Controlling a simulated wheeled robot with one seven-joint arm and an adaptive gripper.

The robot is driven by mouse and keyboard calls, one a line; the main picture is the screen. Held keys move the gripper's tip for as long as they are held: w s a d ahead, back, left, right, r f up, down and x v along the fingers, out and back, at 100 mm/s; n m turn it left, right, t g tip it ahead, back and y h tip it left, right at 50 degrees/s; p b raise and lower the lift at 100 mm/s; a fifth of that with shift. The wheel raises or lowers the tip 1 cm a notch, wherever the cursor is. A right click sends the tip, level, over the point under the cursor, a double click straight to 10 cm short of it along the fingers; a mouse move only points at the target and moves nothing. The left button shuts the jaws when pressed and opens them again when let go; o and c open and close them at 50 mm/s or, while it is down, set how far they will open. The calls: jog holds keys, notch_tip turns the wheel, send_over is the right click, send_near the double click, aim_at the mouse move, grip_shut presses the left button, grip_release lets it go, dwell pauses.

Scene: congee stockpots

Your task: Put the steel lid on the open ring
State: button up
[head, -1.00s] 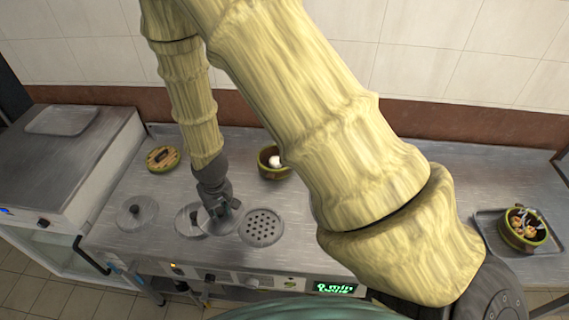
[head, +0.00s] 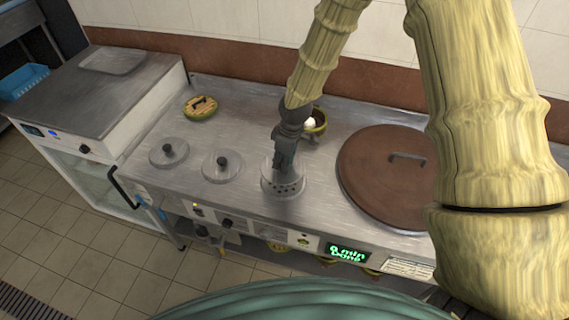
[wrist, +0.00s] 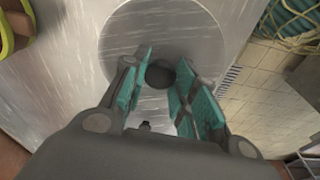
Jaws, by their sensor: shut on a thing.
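The steel lid (wrist: 125,40) is a round brushed disc with a dark knob (wrist: 159,73). My gripper (wrist: 160,85) is shut on that knob, with one teal-padded finger on each side. In the head view my gripper (head: 283,160) points down over the open ring (head: 290,189), a round plate with holes in the counter. The held lid (head: 268,172) covers the far part of the ring. Holes still show along the near side. I cannot tell whether the lid touches the ring or hovers just above it.
Two other knobbed steel lids (head: 158,158) (head: 211,172) lie to the left on the counter (head: 225,115). A green-rimmed bowl (head: 320,125) stands just behind my gripper. A big brown lid (head: 375,170) lies to the right.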

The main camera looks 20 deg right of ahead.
jog(key=shift+w+d+f+n, duration=0.15)
jog(key=shift+w+d+n, duration=0.05)
jog(key=shift+w+n, duration=0.1)
jog(key=shift+f+b, duration=2.2)
jog(key=shift+f, duration=0.65)
jog(key=shift+s, duration=0.1)
jog(key=shift+p, duration=0.4)
jog(key=shift+f, duration=0.5)
jog(key=o, duration=0.8)
jog(key=shift+s+d+r+p, duration=0.2)
jog(key=shift+r+p, duration=1.1)
jog(key=shift+r, duration=0.5)
jog(key=shift+s+d+r+p, duration=0.2)
jog(key=shift+r+p, duration=1.05)
jog(key=shift+r, duration=0.6)
jog(key=shift+s+d+r+p, duration=0.1)
jog(key=shift+d+r+p, duration=0.1)
jog(key=shift+r+p, duration=1.35)
